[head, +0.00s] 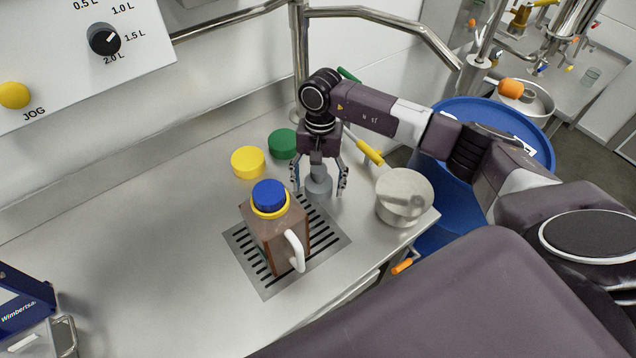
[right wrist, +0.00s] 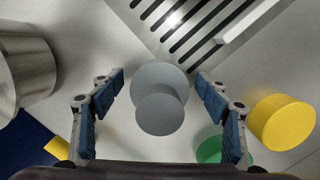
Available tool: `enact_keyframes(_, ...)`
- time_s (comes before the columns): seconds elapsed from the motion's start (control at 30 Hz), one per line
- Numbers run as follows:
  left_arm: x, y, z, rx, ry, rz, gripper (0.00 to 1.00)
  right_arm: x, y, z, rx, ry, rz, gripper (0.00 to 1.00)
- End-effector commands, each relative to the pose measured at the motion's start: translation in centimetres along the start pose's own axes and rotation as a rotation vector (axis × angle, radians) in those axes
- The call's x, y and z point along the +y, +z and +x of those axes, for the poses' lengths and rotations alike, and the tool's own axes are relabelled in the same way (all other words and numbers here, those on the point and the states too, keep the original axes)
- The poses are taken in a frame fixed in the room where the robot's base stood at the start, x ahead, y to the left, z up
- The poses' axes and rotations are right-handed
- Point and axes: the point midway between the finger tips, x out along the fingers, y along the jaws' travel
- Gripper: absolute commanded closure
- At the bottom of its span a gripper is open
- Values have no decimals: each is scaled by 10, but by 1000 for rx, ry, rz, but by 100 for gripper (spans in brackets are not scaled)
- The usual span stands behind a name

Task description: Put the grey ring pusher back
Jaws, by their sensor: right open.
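The grey ring pusher (head: 318,187) stands upright on the steel counter, at the back right edge of the slotted drain grate. It also shows in the right wrist view (right wrist: 160,104) as a wide grey disc with a smaller round top. My right gripper (head: 319,182) points down over it, with one finger on each side. In the right wrist view the open fingers (right wrist: 163,115) leave a visible gap on both sides of the pusher, so it is not gripped. My left gripper is not in view.
A brown jug (head: 277,235) with a blue cap (head: 269,195) and white handle stands on the drain grate (head: 333,243). A yellow lid (head: 248,162) and green lid (head: 284,143) lie behind. A steel pot (head: 404,198) stands right.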

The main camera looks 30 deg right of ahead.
Motion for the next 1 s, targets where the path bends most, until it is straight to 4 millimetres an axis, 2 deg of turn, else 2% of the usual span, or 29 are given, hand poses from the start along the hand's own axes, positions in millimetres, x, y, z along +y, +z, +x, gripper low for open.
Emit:
enact_keyframes(0.03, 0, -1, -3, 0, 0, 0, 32, 0, 0, -5, 1, -1, 0, 31)
enact_keyframes(0.17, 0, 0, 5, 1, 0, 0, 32, -1, -2, -26, 5, -3, 0, 31)
enact_keyframes(0.4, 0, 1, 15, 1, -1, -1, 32, -1, -1, -80, 5, -3, -1, 31)
enact_keyframes(0.6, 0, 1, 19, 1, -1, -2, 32, -1, -1, -111, 2, -2, 0, 31)
enact_keyframes(0.77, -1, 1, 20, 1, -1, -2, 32, 0, 0, -121, 1, 0, 1, 31)
enact_keyframes(1.0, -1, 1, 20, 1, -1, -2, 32, 0, 0, -122, 0, 0, 1, 31)
